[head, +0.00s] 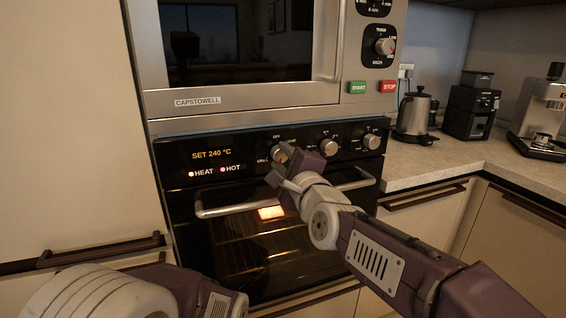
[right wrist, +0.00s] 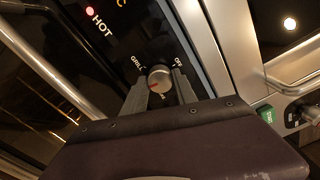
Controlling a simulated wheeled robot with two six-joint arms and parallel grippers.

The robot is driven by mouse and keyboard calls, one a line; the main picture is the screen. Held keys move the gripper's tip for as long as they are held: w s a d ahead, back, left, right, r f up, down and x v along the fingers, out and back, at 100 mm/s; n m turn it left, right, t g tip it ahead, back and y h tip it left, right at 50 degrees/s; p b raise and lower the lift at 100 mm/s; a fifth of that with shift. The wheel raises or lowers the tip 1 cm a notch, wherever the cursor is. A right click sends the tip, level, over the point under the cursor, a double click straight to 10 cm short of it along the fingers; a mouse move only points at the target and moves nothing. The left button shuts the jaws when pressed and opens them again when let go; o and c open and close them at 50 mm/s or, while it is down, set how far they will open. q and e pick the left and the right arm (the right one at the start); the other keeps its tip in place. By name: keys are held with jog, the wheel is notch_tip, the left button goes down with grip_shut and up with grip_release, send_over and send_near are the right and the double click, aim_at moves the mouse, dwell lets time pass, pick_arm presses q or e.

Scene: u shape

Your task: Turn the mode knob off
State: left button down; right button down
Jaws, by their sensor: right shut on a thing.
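The mode knob (head: 278,153) is the leftmost knob on the black oven panel, partly hidden in the head view by my right gripper (head: 283,169). In the right wrist view the knob (right wrist: 160,79) is round and silvery with a red pointer mark. GRILL and OFF are printed beside it. The red mark faces the lower left of that picture, away from OFF. My right gripper (right wrist: 159,92) is shut on the knob, one finger on each side. Part of my left arm shows at the bottom left of the head view, but its fingers do not.
The oven display (head: 212,155) reads SET 240 °C, with HEAT and HOT lights lit. The oven handle (head: 225,208) runs below my right gripper. Two more knobs sit to the right. The microwave (head: 245,98) is above. A kettle (head: 414,113) stands on the right counter.

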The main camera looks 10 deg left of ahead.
jog(key=n, duration=0.4)
jog(key=shift+f+n, duration=0.15)
jog(key=shift+n, duration=0.25)
jog(key=n, duration=1)
jog(key=n+p, duration=0.1)
jog(key=n, duration=0.4)
jog(key=shift+n, duration=0.3)
jog(key=n, duration=0.5)
jog(key=shift+n+p, duration=0.3)
jog(key=shift+p, duration=0.1)
jog(key=n, duration=0.4)
jog(key=shift+g+p, duration=0.3)
jog(key=shift+p, duration=0.1)
jog(key=n+p, duration=0.1)
jog(key=n, duration=0.3)
jog(key=shift+n, duration=0.4)
jog(key=shift+n+p, duration=0.8)
jog(key=shift+n, duration=1)
